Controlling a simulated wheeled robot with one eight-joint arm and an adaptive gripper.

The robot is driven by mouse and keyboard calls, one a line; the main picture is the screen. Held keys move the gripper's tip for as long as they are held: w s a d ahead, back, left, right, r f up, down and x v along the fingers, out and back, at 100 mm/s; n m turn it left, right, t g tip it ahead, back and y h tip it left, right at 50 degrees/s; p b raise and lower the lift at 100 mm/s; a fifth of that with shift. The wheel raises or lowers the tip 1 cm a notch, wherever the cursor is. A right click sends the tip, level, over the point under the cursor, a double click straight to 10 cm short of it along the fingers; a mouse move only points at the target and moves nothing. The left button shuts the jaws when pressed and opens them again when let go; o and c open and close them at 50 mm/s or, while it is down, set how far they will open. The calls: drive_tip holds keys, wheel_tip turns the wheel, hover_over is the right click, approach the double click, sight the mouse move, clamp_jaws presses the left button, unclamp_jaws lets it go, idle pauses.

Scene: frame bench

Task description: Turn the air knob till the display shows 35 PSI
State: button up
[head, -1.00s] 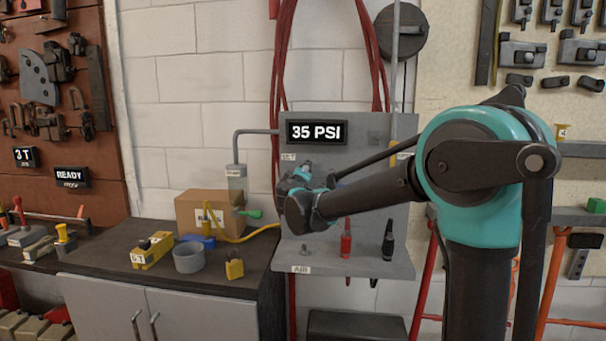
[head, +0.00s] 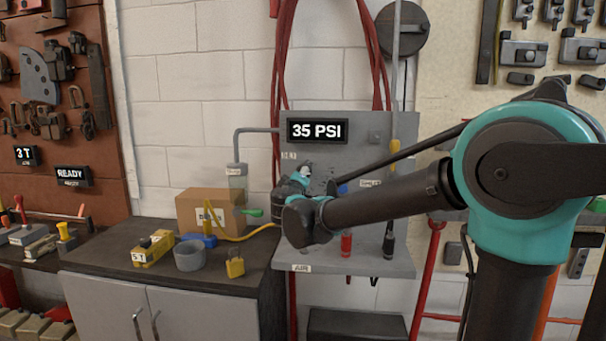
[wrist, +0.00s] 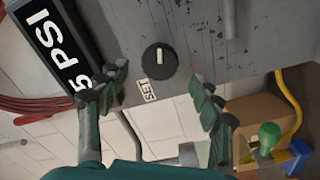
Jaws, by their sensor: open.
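The display (head: 317,131) on the grey panel reads 35 PSI. It also shows at the left of the wrist view (wrist: 62,48), partly cut off and turned on its side. The air knob (wrist: 159,60) is a round black dial with a pale pointer mark, on the panel beside a SET label (wrist: 148,91). My gripper (wrist: 156,80) is open, its two fingers spread to either side below the knob in the wrist view. It holds nothing, and I see a gap between the fingers and the knob. In the head view my wrist hides the knob.
The panel's shelf (head: 325,267) holds a red nozzle (head: 346,245) and a black one (head: 388,243). Left of it, the bench carries a cardboard box (head: 203,204), a grey cup (head: 189,257) and a yellow padlock (head: 235,264). Red hoses (head: 283,70) hang behind.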

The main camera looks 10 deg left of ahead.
drive_tip(key=s, duration=0.6)
drive_tip(key=s+d+f+m+g+h, duration=0.2)
drive_tip(key=s+d+f+m+g, duration=0.2)
drive_tip(key=d+f, duration=0.75)
drive_tip(key=s+d+f+m+g+h, duration=0.2)
drive_tip(key=s+d+f+m+g, duration=0.15)
drive_tip(key=d+f, duration=0.85)
drive_tip(key=s+d+f+m+g+y, duration=0.2)
drive_tip(key=s+f, duration=0.4)
drive_tip(key=s, duration=0.3)
drive_tip(key=s+d+f+m+g+y, duration=0.2)
drive_tip(key=s+d+f+g, duration=0.2)
drive_tip(key=s, duration=0.5)
wheel_tip(320, 180, down, 3)
drive_tip(key=shift+s+r+y, duration=0.15)
drive_tip(key=shift+s+y, duration=0.15)
